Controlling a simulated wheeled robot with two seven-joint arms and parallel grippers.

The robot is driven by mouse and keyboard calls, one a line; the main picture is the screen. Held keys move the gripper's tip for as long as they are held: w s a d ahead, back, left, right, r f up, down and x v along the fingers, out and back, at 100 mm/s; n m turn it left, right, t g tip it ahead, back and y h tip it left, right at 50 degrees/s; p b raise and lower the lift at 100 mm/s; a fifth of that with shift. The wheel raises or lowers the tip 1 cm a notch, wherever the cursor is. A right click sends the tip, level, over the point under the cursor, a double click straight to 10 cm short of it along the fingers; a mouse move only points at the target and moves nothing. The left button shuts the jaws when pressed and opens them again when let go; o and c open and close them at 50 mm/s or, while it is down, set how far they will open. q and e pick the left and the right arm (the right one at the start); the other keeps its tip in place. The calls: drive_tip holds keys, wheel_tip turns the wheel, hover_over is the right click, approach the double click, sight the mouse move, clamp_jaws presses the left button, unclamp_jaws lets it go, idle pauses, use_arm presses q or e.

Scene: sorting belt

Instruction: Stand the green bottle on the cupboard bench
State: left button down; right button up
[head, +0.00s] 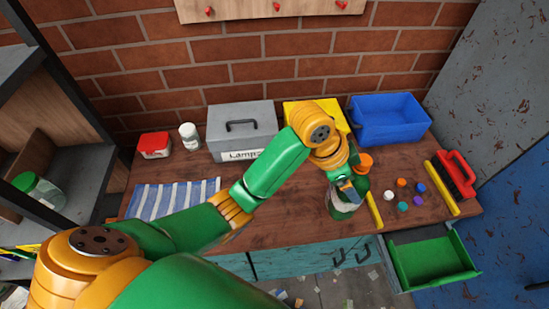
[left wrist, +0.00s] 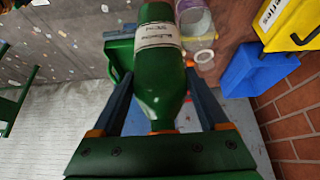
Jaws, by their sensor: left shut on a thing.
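The green bottle (head: 343,209) with a white label is near the front edge of the wooden-topped cupboard bench (head: 265,222), right of its middle. In the left wrist view the bottle (left wrist: 158,85) lies between the two fingers, its narrowing end toward the palm. My left gripper (head: 344,187) is shut on the bottle. It partly hides the bottle in the head view. I cannot tell whether the bottle's base touches the bench top. My right gripper is in neither view.
A striped cloth (head: 175,198), red-lidded jar (head: 155,146), white bottle (head: 189,136), grey box (head: 241,125), yellow box (head: 300,112) and blue bin (head: 390,120) are on the bench. Several small balls (head: 403,205) and a red-handled brush (head: 457,174) lie right. A green drawer (head: 432,260) stands open below.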

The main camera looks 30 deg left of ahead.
use_arm(q)
drive_tip(key=a+f+p, duration=0.3)
drive_tip(key=a+f, duration=0.9)
drive_tip(key=shift+w+a+f, duration=0.2)
drive_tip(key=shift+a+f, duration=0.1)
drive_tip(key=shift+a, duration=0.05)
unclamp_jaws()
drive_tip(key=v, duration=1.2)
drive_tip(key=shift+r, duration=0.25)
drive_tip(key=shift+s+f, duration=0.1)
